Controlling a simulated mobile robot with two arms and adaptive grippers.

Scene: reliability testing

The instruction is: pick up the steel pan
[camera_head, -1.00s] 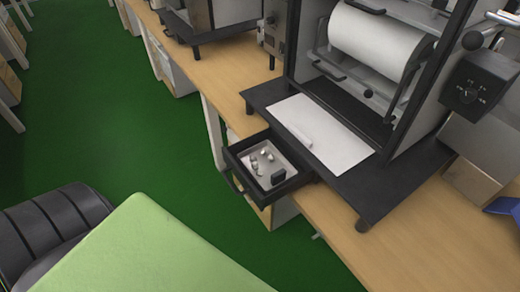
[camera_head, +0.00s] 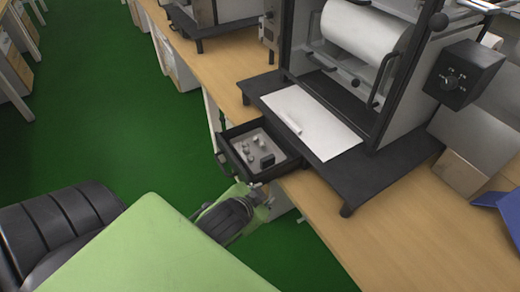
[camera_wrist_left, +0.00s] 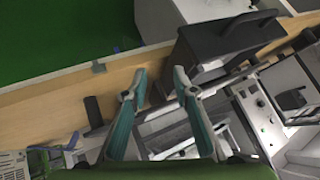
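I cannot pick out a steel pan with certainty. A dark open drawer (camera_head: 224,152) juts from the bench under the large machine. In it lies a pale grey tray (camera_head: 252,142) with several small metal pieces and a small dark block; I cannot tell whether this tray is the pan. A dark wrist and pale green gripper (camera_head: 262,197), seemingly my left, are just below the drawer's near corner, apart from the tray. In the left wrist view my left gripper (camera_wrist_left: 160,72) has its teal fingers spread with nothing between them. My right gripper is not in view.
The machine (camera_head: 365,60) with a white roller stands on a black base plate (camera_head: 345,190) on the wooden bench (camera_head: 330,235). A white sheet (camera_head: 312,125) lies on the plate. A dark box with a handle (camera_wrist_left: 205,50) shows in the wrist view. Green floor (camera_head: 110,130) is clear at left.

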